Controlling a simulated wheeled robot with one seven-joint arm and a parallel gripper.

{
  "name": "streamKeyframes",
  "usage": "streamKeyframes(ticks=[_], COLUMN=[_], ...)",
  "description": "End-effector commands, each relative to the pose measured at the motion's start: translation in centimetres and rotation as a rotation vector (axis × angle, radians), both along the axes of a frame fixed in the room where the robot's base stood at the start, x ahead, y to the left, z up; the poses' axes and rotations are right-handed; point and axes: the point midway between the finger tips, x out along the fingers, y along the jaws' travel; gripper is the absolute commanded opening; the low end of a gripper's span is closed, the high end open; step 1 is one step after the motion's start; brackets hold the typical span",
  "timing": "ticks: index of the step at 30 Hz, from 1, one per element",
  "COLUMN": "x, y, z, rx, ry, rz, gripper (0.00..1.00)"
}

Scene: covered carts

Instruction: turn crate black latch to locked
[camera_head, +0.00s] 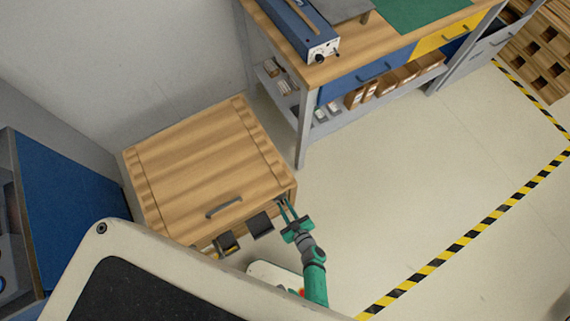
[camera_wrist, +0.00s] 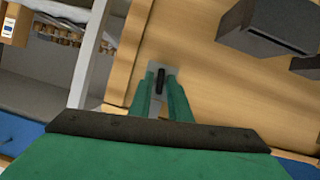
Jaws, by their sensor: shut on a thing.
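The wooden crate (camera_head: 205,155) stands on the floor, its lid closed, with a grey handle (camera_head: 224,207) near the lid's front edge. Its front face also fills much of the wrist view (camera_wrist: 205,85). The black latch (camera_wrist: 160,80) is a small dark upright lever on a grey plate on that face. My green gripper (camera_head: 284,207) is at the crate's front right corner. In the wrist view its fingers (camera_wrist: 160,92) are shut on the latch, one on each side. The latch is not distinguishable in the head view.
Two dark grey boxy parts (camera_head: 261,224) (camera_head: 227,244) stick out from the crate's front, left of my gripper. A workbench (camera_head: 385,52) stands behind the crate. A blue-topped unit (camera_head: 75,200) is at left. The floor (camera_head: 400,175) to the right is clear.

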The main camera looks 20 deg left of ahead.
Motion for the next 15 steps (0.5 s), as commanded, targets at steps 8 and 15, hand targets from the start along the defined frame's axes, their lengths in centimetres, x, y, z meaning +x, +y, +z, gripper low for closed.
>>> streamKeyframes(ticks=[8, 15], x=[0.03, -0.3], y=[0.01, -0.37], z=[0.04, 0.15], rx=[0.001, -0.001], ry=[-0.001, -0.001], rz=[0.0, 0.0], gripper=[0.27, 0.27])
